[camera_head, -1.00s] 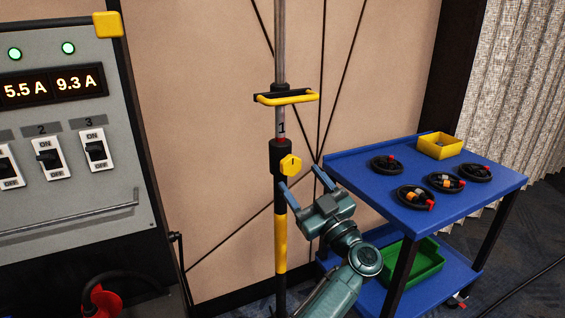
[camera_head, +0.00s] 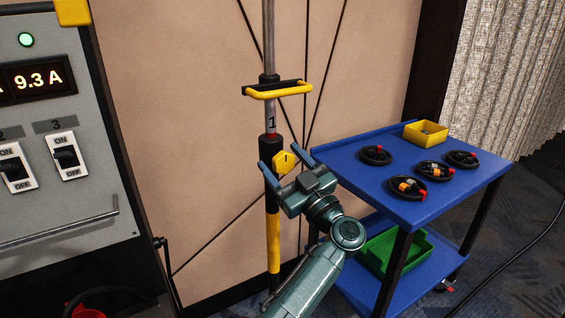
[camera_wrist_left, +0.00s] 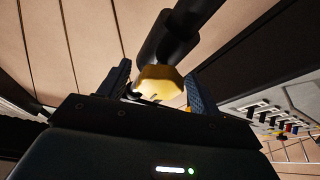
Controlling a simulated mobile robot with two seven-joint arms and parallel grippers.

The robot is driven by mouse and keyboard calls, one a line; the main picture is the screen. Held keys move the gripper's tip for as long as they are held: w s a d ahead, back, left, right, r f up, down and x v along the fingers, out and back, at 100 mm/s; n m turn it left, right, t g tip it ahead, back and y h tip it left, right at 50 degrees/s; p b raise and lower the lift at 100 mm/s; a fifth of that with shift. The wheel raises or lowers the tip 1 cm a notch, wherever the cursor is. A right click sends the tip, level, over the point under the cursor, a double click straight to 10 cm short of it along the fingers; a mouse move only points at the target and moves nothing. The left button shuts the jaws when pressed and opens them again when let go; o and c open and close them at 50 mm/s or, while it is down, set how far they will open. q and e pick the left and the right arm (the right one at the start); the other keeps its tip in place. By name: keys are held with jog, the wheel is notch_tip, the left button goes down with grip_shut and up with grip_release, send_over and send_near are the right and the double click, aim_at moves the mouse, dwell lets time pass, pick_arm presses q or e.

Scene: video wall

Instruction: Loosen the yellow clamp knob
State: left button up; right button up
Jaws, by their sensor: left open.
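The yellow clamp knob (camera_head: 284,162) sticks out from the black collar (camera_head: 268,147) on the upright pole, just above the pole's yellow section (camera_head: 273,243). My left gripper (camera_head: 281,159) is open, with its two blue fingers pointing up at the knob from below. In the left wrist view the knob (camera_wrist_left: 159,83) lies between the two fingers (camera_wrist_left: 158,82), with a gap on each side. The fingers do not appear closed on it. The lower part of the knob is hidden by the gripper body in that view. My right gripper is not in view.
A yellow handle (camera_head: 279,91) crosses the pole above the collar. A blue cart (camera_head: 375,197) with coiled cables (camera_head: 376,155), a yellow bin (camera_head: 425,133) and a green tray (camera_head: 392,258) stands close right of my arm. A switch panel (camera_head: 104,190) is at left.

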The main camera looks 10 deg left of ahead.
pick_arm(q)
jog(key=shift+c, duration=0.4)
jog(key=c, duration=0.9)
jog(key=shift+n+g+b, duration=0.35)
jog(key=shift+n+g, duration=0.05)
jog(key=shift+n, duration=0.7)
jog(key=o, duration=1)
jog(key=shift+f, duration=0.1)
